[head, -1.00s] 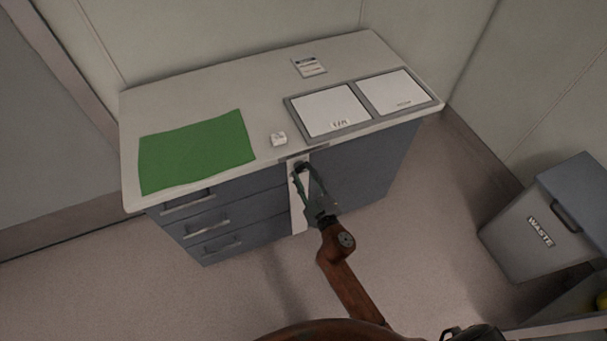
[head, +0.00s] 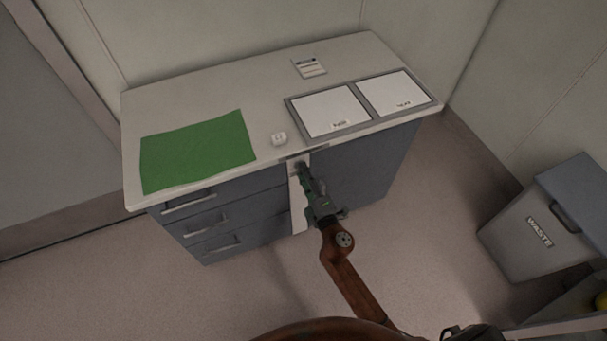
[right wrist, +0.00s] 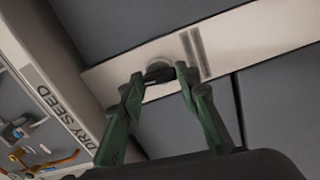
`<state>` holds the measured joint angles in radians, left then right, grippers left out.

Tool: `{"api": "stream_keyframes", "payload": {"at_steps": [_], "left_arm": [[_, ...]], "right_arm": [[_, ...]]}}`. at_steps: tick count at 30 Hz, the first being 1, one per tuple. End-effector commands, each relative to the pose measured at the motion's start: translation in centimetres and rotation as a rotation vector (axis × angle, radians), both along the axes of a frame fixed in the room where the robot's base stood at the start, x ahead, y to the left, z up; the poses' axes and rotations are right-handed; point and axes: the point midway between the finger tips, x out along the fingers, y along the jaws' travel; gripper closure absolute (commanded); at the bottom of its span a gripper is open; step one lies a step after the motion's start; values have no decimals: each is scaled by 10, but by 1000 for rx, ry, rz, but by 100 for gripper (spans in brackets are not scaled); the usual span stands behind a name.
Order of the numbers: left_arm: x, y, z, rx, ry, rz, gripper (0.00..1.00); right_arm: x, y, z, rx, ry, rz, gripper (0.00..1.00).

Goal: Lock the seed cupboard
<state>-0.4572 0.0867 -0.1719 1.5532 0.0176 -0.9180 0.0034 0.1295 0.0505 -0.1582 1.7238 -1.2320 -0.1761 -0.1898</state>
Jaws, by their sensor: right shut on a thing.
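The seed cupboard is the blue-grey front under the right part of the bench (head: 362,170). A pale vertical strip (head: 299,215) runs between it and the drawers. In the right wrist view a round silver lock (right wrist: 160,63) sits on this strip, with a dark key-like piece (right wrist: 158,74) in front of it. My right gripper (head: 303,170) reaches the top of the strip. Its green fingers, also in the right wrist view (right wrist: 160,76), are shut on the dark piece. How far that piece is turned I cannot tell. My left gripper is out of view.
Drawers (head: 213,220) are at left. A waste bin (head: 540,225) stands at right. The floor in front is clear.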

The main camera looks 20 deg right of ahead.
Motion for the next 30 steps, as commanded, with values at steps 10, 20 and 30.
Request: {"api": "stream_keyframes", "payload": {"at_steps": [10,20,30], "left_arm": [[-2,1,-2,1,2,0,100],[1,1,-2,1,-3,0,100],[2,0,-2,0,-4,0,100]], "right_arm": [[0,1,-1,-124,-2,1,94],[0,1,-1,-142,-3,1,94],[0,1,-1,-141,-3,1,60]]}}
